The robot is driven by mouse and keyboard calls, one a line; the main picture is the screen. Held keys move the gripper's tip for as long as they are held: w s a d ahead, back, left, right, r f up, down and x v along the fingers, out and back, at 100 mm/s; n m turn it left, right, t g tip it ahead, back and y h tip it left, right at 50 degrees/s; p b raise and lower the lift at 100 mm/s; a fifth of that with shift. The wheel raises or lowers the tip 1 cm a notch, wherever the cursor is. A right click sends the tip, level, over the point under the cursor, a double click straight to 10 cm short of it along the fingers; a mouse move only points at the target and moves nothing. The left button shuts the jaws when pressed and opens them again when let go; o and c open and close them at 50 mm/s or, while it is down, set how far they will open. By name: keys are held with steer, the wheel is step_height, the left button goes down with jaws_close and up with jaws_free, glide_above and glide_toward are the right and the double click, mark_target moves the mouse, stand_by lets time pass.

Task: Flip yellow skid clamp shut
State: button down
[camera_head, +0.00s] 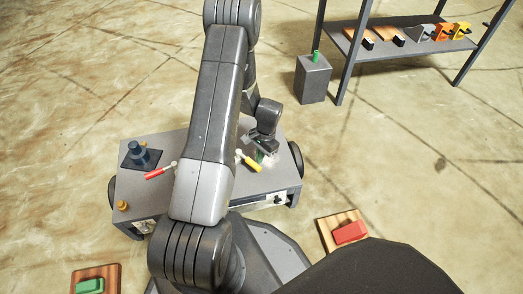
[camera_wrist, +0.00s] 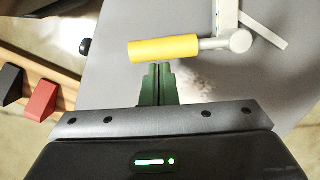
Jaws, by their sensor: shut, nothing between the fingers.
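The yellow clamp handle (camera_head: 248,162) is on the right part of the grey skid (camera_head: 215,187) top in the head view. In the wrist view the yellow handle (camera_wrist: 164,48) lies across the picture, joined at its right end to a pale metal clamp arm (camera_wrist: 235,40). My gripper (camera_wrist: 157,70) is shut and empty, its green fingertips at the near edge of the yellow handle. I cannot tell whether they touch it. In the head view my gripper (camera_head: 262,156) is partly hidden by my wrist, just right of the handle.
A red-handled clamp (camera_head: 160,173) is on the skid's left part, near a dark blue fitting (camera_head: 138,152). Wooden blocks with a red piece (camera_head: 349,232) and a green piece (camera_head: 90,286) lie on the floor in front. A shelf (camera_head: 400,45) and a grey box (camera_head: 313,80) stand behind.

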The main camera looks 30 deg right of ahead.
steer(key=a+m, duration=0.1)
steer(key=s+a+m, duration=0.1)
steer(key=m, duration=0.1)
steer(key=shift+s+a+m+t, duration=0.1)
steer(key=shift+a+m+t, duration=0.2)
steer(key=shift+t, duration=0.1)
steer(key=shift+s+a+m+t+p, duration=0.1)
steer(key=shift+a+m+t+p, duration=0.25)
steer(key=shift+a+m, duration=1)
steer(key=shift+d+m, duration=0.1)
steer(key=shift+m, duration=0.15)
